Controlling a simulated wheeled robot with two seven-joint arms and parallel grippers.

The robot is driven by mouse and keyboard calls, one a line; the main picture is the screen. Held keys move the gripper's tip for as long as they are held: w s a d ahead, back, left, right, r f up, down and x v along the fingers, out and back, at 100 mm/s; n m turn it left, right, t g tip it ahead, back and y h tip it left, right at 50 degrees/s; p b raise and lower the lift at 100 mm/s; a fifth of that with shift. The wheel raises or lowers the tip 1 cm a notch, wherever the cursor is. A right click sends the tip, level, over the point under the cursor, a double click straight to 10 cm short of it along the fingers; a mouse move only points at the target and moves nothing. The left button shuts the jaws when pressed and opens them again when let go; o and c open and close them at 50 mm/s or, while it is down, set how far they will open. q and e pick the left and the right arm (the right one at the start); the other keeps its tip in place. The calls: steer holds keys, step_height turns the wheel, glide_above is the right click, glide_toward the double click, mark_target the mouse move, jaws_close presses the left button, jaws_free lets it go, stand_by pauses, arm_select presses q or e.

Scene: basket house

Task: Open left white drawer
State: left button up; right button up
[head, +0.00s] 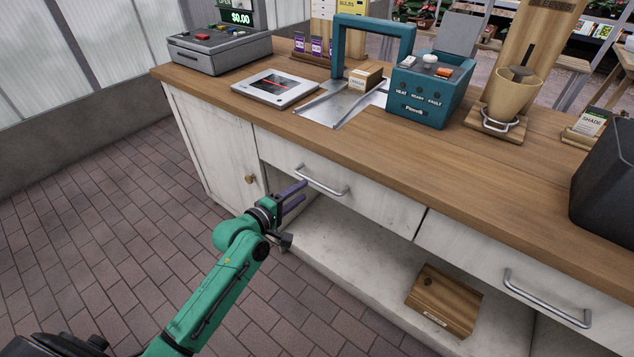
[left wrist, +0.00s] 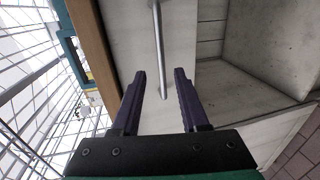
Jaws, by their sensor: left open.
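The left white drawer (head: 355,189) is in the counter front below the wooden top, and its front looks flush with the counter. Its silver bar handle (head: 322,180) is on the drawer face. My left gripper (head: 296,198) is open just in front of the drawer, near the left end of the handle. In the left wrist view the handle (left wrist: 159,50) runs lengthwise ahead of the two dark fingers (left wrist: 158,90), its near end lined up between them. Whether the fingers touch the handle is not clear. My right gripper is not in view.
A right white drawer (head: 486,253) with its own handle (head: 546,298) is beside it. A wooden box (head: 443,300) lies on the open shelf (head: 345,255) below. A cabinet door (head: 215,145) is at left. Brick floor (head: 110,230) is clear at left.

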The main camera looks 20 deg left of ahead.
mark_target(315, 182)
arm_select(q)
steer(key=x, duration=0.7)
steer(key=shift+w+f+b, duration=0.15)
steer(key=shift+w+b, duration=0.15)
steer(key=shift+b, duration=0.05)
jaws_close()
stand_by(0.8)
